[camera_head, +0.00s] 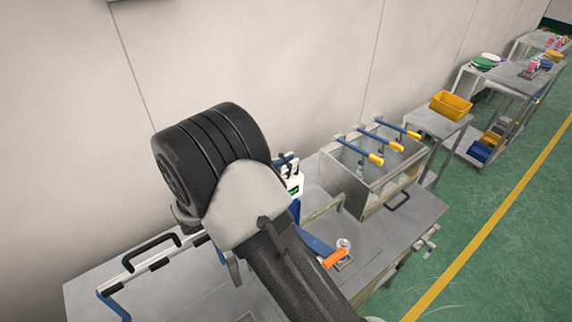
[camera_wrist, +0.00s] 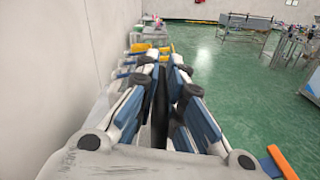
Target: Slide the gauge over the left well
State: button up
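My gripper (camera_wrist: 168,72) reaches forward in the wrist view, with its blue and white fingers close together and dark pads between them. I cannot tell whether anything is held there. In the head view my arm hides most of the gripper. A small white piece with a dark green face (camera_head: 294,187) shows just right of my wrist; it may be the gauge, but I cannot be sure. The left well cannot be made out in either view.
A grey workbench (camera_head: 180,290) bears a metal box (camera_head: 375,200) with several yellow-tipped blue levers. An orange handle (camera_head: 336,257) stands near the bench front. A wall runs close behind. Another table with a yellow bin (camera_head: 450,105) stands beyond; green floor lies open to the right.

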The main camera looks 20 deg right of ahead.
jog(key=shift+o, duration=1.3)
jog(key=shift+r, duration=0.2)
jog(key=shift+o, duration=0.6)
notch_tip(320, 180, up, 10)
jog(key=shift+f, duration=0.2)
